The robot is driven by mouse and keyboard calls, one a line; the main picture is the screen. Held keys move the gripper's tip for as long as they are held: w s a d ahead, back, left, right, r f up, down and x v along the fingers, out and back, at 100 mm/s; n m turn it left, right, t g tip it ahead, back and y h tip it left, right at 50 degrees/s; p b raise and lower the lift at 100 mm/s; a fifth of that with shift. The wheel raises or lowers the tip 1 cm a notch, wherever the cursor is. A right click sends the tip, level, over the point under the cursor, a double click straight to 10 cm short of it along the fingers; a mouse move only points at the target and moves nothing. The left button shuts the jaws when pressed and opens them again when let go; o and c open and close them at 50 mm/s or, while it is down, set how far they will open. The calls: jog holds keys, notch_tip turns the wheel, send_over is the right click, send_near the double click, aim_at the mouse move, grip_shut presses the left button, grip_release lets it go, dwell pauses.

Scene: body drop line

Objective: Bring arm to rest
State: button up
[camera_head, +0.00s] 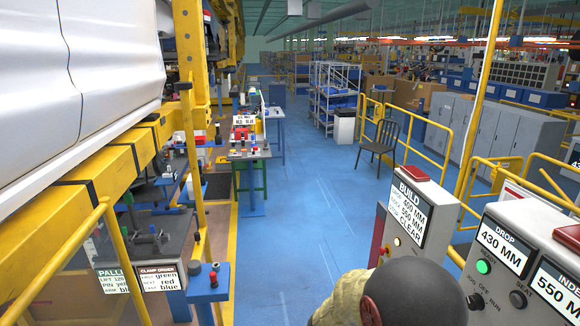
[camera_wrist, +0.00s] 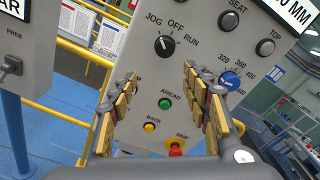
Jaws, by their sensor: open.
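My gripper (camera_wrist: 165,92) is open and empty in the wrist view, its two padded fingers apart in front of a grey control panel (camera_wrist: 107,50). Between and around the fingers show a green AHEAD button (camera_wrist: 165,103), a yellow BACK button (camera_wrist: 149,127) and a red STOP button (camera_wrist: 176,149). A black JOG/OFF/RUN knob (camera_wrist: 165,45) is above, and a blue dial (camera_wrist: 231,79) is beyond the right finger. I cannot tell whether the fingers touch the panel. The fingertips do not show in the head view.
In the head view, grey consoles marked BUILD (camera_head: 409,215) and DROP (camera_head: 499,241) stand at the right. A yellow beam (camera_head: 100,170) and a white vehicle body (camera_head: 75,75) are at the left. The blue aisle floor (camera_head: 290,220) is clear; a dark chair (camera_head: 381,140) stands beyond.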

jog(key=s+a+f+m+g+y+b, duration=0.2)
jog(key=s+a+f+m+y, duration=0.1)
jog(key=s+f+m+y, duration=0.25)
jog(key=s+a+f+m+g+y+b, duration=0.1)
jog(key=s+a+f+m+g+y, duration=0.15)
jog(key=s+f+m, duration=0.4)
jog(key=s+a+m+t+y+b, duration=0.4)
jog(key=a+m+b, duration=0.2)
jog(key=b, duration=0.3)
jog(key=s+a+r+m+t+y+b, duration=0.1)
jog(key=s+a+m+t+y+b, duration=0.3)
jog(key=b, duration=0.5)
jog(key=a+m+t+y, duration=0.1)
jog(key=a+m, duration=0.1)
jog(key=a, duration=0.1)
jog(key=shift+s+a+r+m, duration=0.25)
jog(key=shift+a+m, duration=0.05)
jog(key=shift+m, duration=0.1)
